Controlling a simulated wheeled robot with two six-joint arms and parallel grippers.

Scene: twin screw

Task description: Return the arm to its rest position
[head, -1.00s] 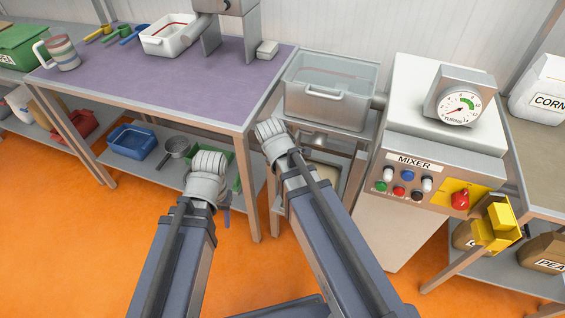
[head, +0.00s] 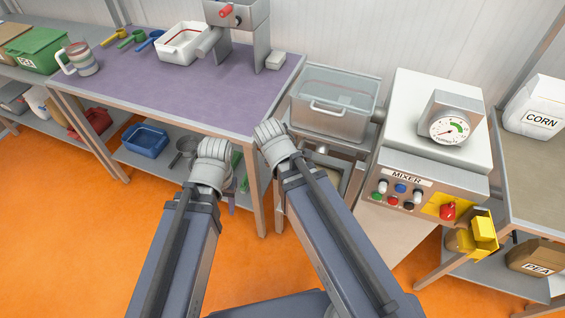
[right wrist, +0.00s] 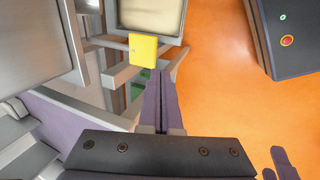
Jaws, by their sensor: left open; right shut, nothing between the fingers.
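My left arm and right arm both reach forward from the bottom of the head view. Of my left gripper (head: 232,197), only a sliver of purple finger shows beside the left arm, in front of the lower shelf. Its two fingers also show at the bottom right corner of the right wrist view (right wrist: 281,163), apart and empty. My right gripper (right wrist: 161,108) has its two purple fingers together with nothing between them. It is hidden behind the arm in the head view.
A grey bin (head: 335,105) and the mixer (head: 440,175) stand to the right. A yellow block (right wrist: 143,50) is just beyond the right fingertips. Orange floor is open at left.

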